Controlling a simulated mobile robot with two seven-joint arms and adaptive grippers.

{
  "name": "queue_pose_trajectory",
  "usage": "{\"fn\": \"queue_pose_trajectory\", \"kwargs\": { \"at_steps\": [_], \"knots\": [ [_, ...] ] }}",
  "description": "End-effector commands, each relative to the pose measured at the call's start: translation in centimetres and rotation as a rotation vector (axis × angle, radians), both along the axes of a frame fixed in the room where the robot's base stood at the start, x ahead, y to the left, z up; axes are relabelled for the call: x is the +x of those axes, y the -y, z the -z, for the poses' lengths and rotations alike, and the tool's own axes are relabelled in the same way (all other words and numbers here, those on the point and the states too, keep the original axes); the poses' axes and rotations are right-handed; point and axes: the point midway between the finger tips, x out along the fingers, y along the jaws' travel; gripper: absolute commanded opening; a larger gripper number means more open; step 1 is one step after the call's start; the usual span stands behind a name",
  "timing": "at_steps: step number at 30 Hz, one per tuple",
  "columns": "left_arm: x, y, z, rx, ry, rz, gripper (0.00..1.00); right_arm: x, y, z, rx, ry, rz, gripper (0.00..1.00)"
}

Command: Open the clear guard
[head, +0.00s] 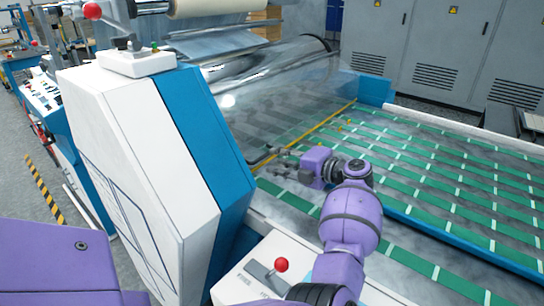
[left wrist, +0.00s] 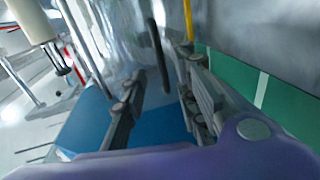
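The clear guard (head: 290,88) is a curved transparent sheet over the rolls, beside the white and blue machine end housing. It appears lowered, with a yellow strip (head: 322,122) near its lower edge. A dark bar handle (head: 259,158) is at its near lower corner. My left gripper (head: 278,163) is at this handle. In the left wrist view, the gripper (left wrist: 160,72) is open, and the dark handle (left wrist: 158,45) shows between and just beyond its fingertips. I cannot tell whether either finger touches it. My right gripper is not in view.
A conveyor with green strips (head: 440,185) spreads to the right. The white and blue housing (head: 150,150) stands close on the left. Grey cabinets (head: 430,45) stand behind.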

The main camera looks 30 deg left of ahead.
Motion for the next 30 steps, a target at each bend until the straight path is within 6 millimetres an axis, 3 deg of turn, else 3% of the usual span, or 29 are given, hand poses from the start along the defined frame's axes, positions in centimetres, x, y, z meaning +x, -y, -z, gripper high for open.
{"fn": "queue_pose_trajectory", "kwargs": {
  "at_steps": [7, 17, 24, 30],
  "knots": [
    [0.3, -3.2, 0.6, 0.001, 0.000, 0.001, 0.28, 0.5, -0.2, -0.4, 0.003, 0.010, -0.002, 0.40],
    [0.3, -3.7, 0.8, -0.001, -0.001, 0.001, 0.28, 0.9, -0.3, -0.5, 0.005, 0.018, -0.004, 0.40],
    [0.3, -3.7, 0.8, 0.000, -0.001, 0.001, 0.00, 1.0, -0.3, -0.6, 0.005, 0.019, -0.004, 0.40],
    [0.3, -3.7, 0.8, 0.000, 0.000, 0.001, 0.00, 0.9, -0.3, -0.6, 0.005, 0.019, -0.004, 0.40]
  ]
}}
